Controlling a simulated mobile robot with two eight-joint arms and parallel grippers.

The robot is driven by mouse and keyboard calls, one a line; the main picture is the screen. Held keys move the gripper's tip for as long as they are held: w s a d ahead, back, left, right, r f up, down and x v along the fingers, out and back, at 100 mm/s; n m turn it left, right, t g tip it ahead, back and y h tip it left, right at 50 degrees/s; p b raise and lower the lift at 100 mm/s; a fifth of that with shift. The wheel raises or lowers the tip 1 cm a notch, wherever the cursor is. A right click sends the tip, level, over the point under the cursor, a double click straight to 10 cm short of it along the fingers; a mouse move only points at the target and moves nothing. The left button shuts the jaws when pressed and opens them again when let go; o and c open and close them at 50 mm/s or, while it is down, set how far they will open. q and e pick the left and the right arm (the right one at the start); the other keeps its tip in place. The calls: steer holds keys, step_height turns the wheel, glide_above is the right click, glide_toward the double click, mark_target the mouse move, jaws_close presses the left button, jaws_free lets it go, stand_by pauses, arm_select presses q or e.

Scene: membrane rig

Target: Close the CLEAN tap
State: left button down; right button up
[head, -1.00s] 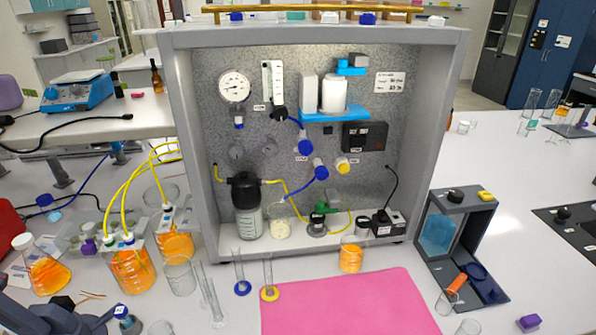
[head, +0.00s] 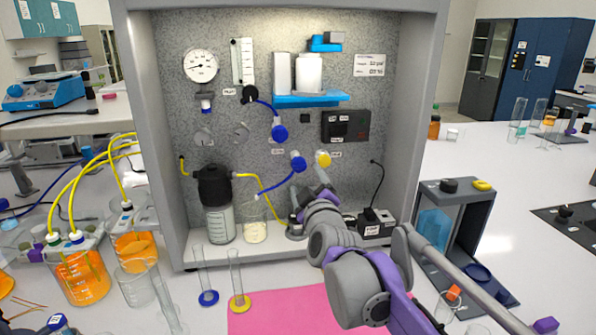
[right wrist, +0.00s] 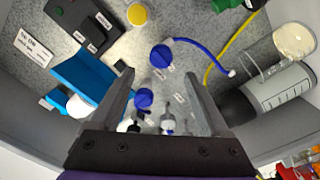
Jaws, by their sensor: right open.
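On the grey speckled panel are an upper blue tap knob (head: 279,131), a lower blue tap knob (head: 298,163) with a blue hose, and a yellow knob (head: 323,158) beside it. Their small labels are too blurred to tell which is CLEAN. My right gripper (head: 321,187) is in front of the panel, just below the yellow knob. In the right wrist view the gripper (right wrist: 162,76) is open and empty. The lower blue knob (right wrist: 161,55) lies ahead between its fingertips, the upper blue knob (right wrist: 144,97) shows between the fingers, and the yellow knob (right wrist: 137,14) lies beyond. My left gripper is out of view.
A blue shelf (head: 310,99) with white canisters and a black box (head: 346,126) are on the panel near the knobs. A black-capped bottle (head: 218,209) stands at lower left inside the frame. A grey stand (head: 455,235) is at right.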

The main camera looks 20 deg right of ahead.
mark_target(300, 167)
steer(key=x, duration=1)
steer(key=shift+a, duration=0.1)
steer(key=shift+s, duration=0.1)
jaws_close()
